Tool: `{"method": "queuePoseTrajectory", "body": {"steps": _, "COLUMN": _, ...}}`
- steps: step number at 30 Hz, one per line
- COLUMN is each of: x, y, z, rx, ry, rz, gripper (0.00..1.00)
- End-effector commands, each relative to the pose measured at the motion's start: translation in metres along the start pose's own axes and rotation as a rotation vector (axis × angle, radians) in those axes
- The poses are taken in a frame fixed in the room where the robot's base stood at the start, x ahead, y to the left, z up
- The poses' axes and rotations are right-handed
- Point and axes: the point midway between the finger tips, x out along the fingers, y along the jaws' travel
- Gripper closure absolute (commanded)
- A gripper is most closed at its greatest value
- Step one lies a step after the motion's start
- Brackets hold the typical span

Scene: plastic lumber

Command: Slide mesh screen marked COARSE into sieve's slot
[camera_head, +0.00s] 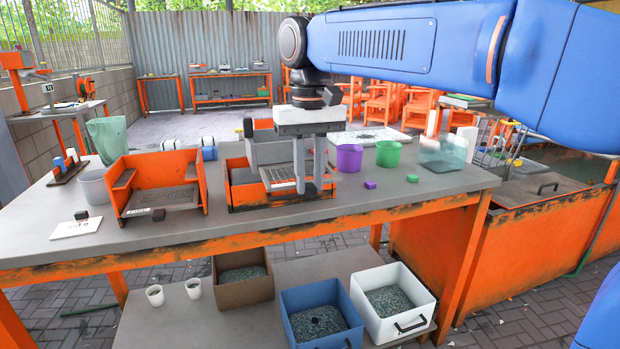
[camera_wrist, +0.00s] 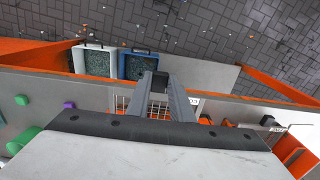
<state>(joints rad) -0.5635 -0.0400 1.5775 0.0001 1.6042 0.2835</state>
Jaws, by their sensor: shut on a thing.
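My gripper (camera_head: 309,188) points down over the orange holder (camera_head: 236,194) at the middle of the bench. Its fingers are shut on a pale, wide-grid mesh screen (camera_head: 279,175). In the wrist view the grid (camera_wrist: 122,104) shows beside my gripper (camera_wrist: 159,84). No COARSE mark can be read on it. The screen's lower edge is partly hidden by the holder's front, so I cannot tell whether it touches the holder. To the left stands an open-fronted orange frame (camera_head: 201,184) with a dark, finer mesh panel (camera_head: 162,198) and a small dark block at its front.
A purple cup (camera_head: 349,158), a green cup (camera_head: 388,153) and a small purple block (camera_head: 370,184) stand right of the holder. A white card (camera_head: 76,228) lies at front left. Brown, blue and white bins (camera_head: 392,299) are on the shelf below. The front bench strip is mostly clear.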

Motion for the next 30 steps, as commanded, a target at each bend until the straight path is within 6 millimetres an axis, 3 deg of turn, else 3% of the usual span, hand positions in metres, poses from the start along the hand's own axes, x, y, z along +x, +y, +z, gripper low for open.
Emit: {"method": "queuePoseTrajectory", "body": {"steps": 30, "x": 0.0, "y": 0.0, "z": -0.021, "rx": 0.0, "ry": 0.0, "rz": 0.0, "gripper": 1.0}}
